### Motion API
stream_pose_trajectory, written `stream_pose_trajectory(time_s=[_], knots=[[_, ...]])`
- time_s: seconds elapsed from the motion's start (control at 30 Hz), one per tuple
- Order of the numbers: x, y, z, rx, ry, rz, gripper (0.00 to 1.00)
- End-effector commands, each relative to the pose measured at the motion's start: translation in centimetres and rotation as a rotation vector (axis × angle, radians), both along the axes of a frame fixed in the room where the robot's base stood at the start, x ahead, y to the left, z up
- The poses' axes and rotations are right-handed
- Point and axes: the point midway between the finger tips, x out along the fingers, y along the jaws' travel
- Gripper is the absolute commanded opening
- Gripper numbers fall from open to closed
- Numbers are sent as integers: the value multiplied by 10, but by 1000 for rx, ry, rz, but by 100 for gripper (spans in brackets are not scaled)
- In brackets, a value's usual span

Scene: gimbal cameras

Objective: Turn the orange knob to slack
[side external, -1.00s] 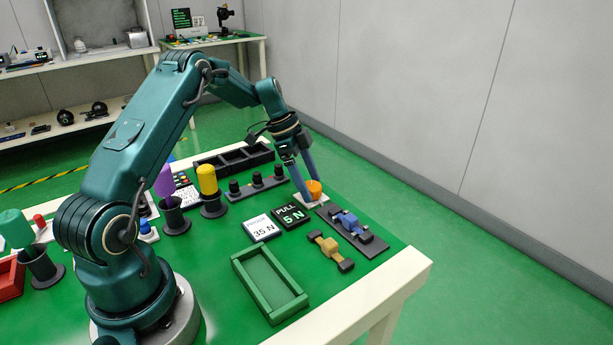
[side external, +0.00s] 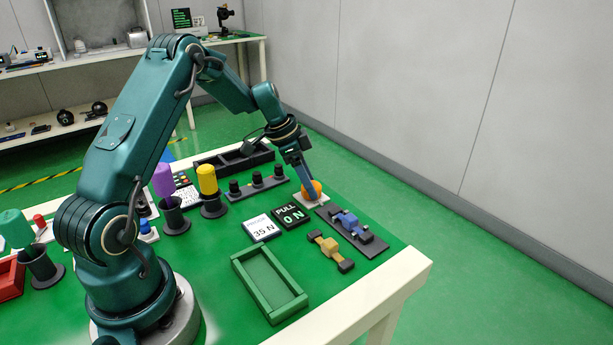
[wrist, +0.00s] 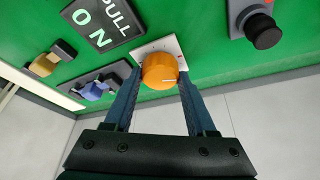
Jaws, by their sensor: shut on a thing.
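The orange knob (side external: 311,190) sits on a small pale square plate (side external: 325,199) near the table's far right. My gripper (side external: 308,188) reaches down to it and is shut on it. In the wrist view the orange knob (wrist: 160,70) lies between the two fingers (wrist: 160,88), and a light mark shows on its side. The black display (side external: 291,216) beside it reads "PULL 0 N"; it also shows in the wrist view (wrist: 103,20).
A white card (side external: 262,228) reading 35 N lies left of the display. A blue clamp piece on a dark plate (side external: 372,246) and a tan piece (side external: 330,247) are close by. A black strip with several knobs (side external: 258,188) and a green tray (side external: 240,270) are near.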

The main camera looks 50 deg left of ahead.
Motion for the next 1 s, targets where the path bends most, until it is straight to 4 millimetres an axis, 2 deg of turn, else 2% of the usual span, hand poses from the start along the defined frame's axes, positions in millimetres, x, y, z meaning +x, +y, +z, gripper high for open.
stream_pose_trajectory(time_s=[0.3, 0.5, 1.0], knots=[[-1, -2, 1, 0, -1, 217, 1], [-1, -2, 1, -1, -2, 299, 1], [-1, -2, 1, -2, -1, 344, 1]])
